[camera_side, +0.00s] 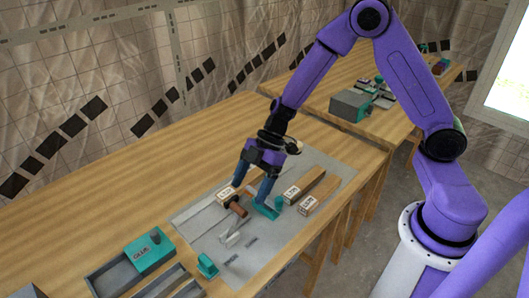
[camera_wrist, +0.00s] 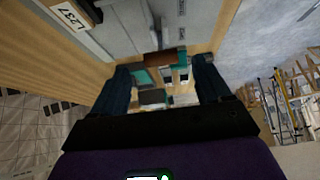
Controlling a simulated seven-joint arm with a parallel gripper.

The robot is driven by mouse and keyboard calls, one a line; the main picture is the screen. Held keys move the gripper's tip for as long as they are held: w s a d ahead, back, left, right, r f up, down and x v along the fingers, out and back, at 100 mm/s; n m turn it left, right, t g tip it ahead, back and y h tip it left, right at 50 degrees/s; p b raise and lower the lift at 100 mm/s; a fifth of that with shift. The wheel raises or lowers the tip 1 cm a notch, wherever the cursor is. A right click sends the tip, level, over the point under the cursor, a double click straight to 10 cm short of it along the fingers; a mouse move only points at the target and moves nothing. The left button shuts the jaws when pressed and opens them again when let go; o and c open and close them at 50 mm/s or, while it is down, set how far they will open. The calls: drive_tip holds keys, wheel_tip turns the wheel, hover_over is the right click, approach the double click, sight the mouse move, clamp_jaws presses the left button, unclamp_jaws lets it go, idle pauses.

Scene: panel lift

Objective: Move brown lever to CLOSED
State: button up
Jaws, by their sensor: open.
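The brown lever (camera_side: 236,208) has a short brown grip and stands on the grey panel (camera_side: 215,245) in the side view. In the wrist view a reddish-brown bar, which looks like its grip (camera_wrist: 166,58), shows between and beyond my fingertips. My gripper (camera_side: 251,191) is open and points down over the panel, close beside the lever. It also shows in the wrist view (camera_wrist: 162,82) with its two dark fingers apart. I cannot tell whether a finger touches the lever. The panel's small markings (camera_wrist: 181,8) are too small to read surely.
A teal part (camera_side: 265,211) sits beside my right finger. Long blocks with labelled ends (camera_side: 318,195) lie to the right. A teal knob (camera_side: 207,265) is near the front edge. A teal-lidded grey box (camera_side: 150,250) stands at the front left.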

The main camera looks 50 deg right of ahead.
drive_tip(key=v, duration=0.9)
drive_tip(key=shift+d+r, duration=0.1)
drive_tip(key=s+d+r+m+h, duration=0.2)
drive_tip(key=s+h, duration=0.1)
drive_tip(key=s, duration=0.8)
drive_tip(key=s+d+r+m+h, duration=0.2)
drive_tip(key=s+m+h, duration=0.1)
drive_tip(key=s, duration=0.9)
drive_tip(key=shift+s+r, duration=0.3)
drive_tip(key=shift+r, duration=0.05)
idle(0.6)
